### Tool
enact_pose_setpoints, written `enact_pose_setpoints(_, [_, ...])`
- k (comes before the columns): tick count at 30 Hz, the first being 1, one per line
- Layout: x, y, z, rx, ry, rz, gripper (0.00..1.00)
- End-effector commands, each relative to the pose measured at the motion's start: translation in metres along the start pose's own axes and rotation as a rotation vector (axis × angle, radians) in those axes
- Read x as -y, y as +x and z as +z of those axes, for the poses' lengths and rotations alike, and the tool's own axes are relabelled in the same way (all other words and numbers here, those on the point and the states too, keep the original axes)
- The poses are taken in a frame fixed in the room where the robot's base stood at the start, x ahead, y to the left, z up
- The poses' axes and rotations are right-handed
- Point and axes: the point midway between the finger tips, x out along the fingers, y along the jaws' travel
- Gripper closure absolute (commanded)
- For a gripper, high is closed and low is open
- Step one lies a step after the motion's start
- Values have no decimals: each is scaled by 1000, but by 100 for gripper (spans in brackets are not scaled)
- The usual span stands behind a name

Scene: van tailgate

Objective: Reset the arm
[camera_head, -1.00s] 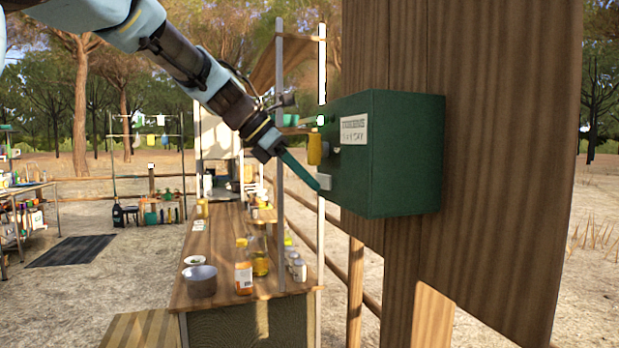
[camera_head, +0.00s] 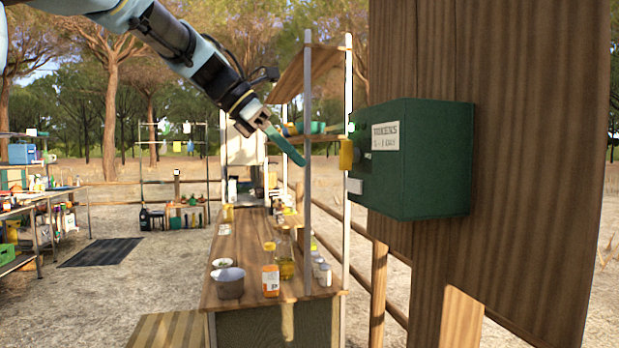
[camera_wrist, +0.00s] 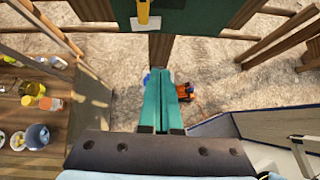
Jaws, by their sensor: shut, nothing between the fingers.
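My arm reaches in from the upper left in the head view. My gripper (camera_head: 303,163) has teal fingers that are shut with nothing between them. It hangs in the air left of the green token box (camera_head: 430,160), apart from it. In the wrist view the gripper (camera_wrist: 161,72) points up the picture, its two fingers side by side. The green box (camera_wrist: 210,22) shows at the top of that view, with a yellow part (camera_wrist: 143,12) on its face. The box is fixed to a wooden post (camera_head: 500,140) and carries a white label.
A wooden counter (camera_head: 240,250) with a bowl (camera_head: 229,283), an orange-labelled bottle (camera_head: 270,280) and jars stands below. Thin upright poles (camera_head: 308,200) rise close to my gripper. Shelves (camera_head: 40,225) stand far left. A dark mat (camera_head: 102,252) lies on open sandy ground.

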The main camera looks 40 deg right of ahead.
Motion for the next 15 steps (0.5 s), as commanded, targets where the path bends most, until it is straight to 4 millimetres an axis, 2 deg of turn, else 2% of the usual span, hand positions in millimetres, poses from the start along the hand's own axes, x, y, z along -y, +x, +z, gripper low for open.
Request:
enact_pose_setpoints(6, [3,-15,0,0,0,-1,100])
enact_pose_setpoints(15, [3,-16,1,0,0,-1,100])
